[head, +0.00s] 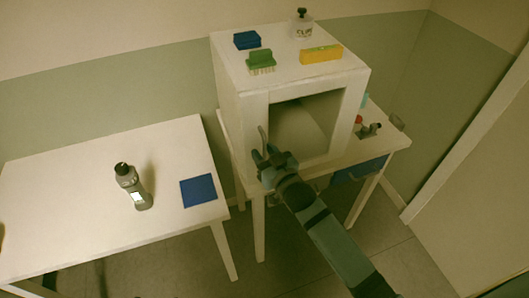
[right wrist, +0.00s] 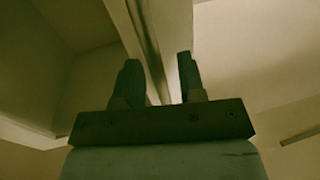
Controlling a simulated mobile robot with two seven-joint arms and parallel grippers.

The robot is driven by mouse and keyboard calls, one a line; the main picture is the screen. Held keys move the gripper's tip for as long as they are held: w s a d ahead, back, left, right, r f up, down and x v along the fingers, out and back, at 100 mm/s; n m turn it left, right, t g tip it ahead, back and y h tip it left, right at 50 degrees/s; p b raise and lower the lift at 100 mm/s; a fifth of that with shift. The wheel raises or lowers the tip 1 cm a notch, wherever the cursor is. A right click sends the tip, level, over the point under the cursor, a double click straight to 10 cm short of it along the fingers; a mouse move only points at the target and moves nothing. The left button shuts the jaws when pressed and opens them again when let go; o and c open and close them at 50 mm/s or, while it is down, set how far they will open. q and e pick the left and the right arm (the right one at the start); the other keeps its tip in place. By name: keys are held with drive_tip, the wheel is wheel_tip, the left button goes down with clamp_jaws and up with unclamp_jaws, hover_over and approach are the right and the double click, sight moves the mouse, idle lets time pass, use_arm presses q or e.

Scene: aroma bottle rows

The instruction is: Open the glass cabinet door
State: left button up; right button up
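The white cabinet (head: 228,82) stands on a table right of centre, with its front opening framed in white. The glass door (head: 305,120) fills the front; whether it is shut or ajar is hard to tell. A thin grey handle (head: 263,136) stands at the left of the door. My right gripper (head: 268,157) is at the handle's lower part. In the right wrist view its two fingers (right wrist: 160,82) are apart, with a long pale bar (right wrist: 148,40) running between them. A gap shows by the right finger. Contact is unclear. My left gripper is out of view.
On top of the cabinet are a blue block (head: 247,40), a green brush (head: 261,61), a yellow box (head: 321,54) and a bottle (head: 302,25). The left table (head: 90,185) holds a grey bottle (head: 132,187) and a blue mat (head: 198,191). Small items stand right of the cabinet.

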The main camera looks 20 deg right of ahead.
clamp_jaws()
